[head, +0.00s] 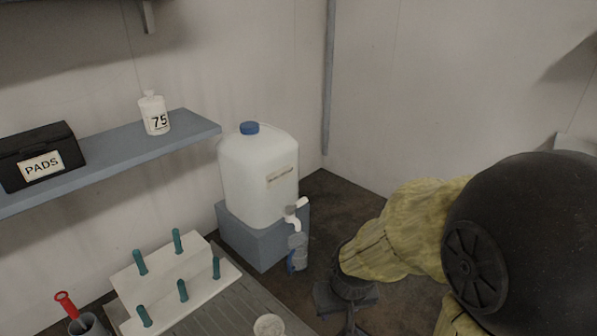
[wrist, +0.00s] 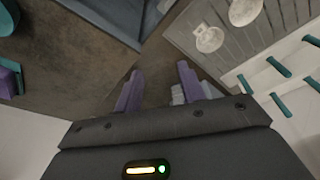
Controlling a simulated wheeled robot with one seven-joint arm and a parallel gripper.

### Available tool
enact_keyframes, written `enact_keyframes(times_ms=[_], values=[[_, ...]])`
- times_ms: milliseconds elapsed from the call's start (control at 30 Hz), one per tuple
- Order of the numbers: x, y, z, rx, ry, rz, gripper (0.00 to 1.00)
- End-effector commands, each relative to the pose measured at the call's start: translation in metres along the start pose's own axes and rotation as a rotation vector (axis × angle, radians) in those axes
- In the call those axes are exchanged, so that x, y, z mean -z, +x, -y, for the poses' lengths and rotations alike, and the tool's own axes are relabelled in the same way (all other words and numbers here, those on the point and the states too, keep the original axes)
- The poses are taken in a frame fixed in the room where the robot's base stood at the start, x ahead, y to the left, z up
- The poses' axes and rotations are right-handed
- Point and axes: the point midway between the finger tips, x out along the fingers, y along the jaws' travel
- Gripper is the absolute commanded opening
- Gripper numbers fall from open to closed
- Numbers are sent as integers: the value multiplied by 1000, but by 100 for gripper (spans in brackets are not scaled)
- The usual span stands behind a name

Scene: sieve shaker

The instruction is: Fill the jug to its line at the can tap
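The white can (head: 259,178) with a blue cap stands on a blue-grey block (head: 262,240). Its white tap (head: 294,215) sticks out low on the front right side. Below the tap is a small grey, see-through vessel with a blue handle (head: 298,250), which looks like the jug. Its line and any water in it are too small to tell. My gripper (head: 338,305) is to the right of and below it in the head view, pointing down and apart from it. In the wrist view its purple fingers (wrist: 158,88) are spread with bare floor between them.
A grey ribbed board (head: 225,312) carries a white rack (head: 165,285) with teal pegs and a pale round item (head: 268,325). A wall shelf (head: 130,148) holds a PADS box (head: 40,155) and a bottle marked 75 (head: 154,113).

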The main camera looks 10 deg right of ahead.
Motion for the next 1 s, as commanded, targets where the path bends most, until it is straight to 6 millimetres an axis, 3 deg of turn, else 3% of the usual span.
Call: enact_keyframes(times_ms=[33, 167, 267, 600, 800, 900, 1000], values=[[1, 0, 0, 0, 0, -1, 50], [16, -4, 1, -1, -8, -8, 76], [45, -10, 4, -1, -28, -20, 77], [200, -34, 12, -2, -107, -86, 77], [284, -46, 17, 3, -145, -129, 77], [314, -50, 18, 5, -154, -146, 77], [333, -52, 18, 6, -159, -158, 77]])
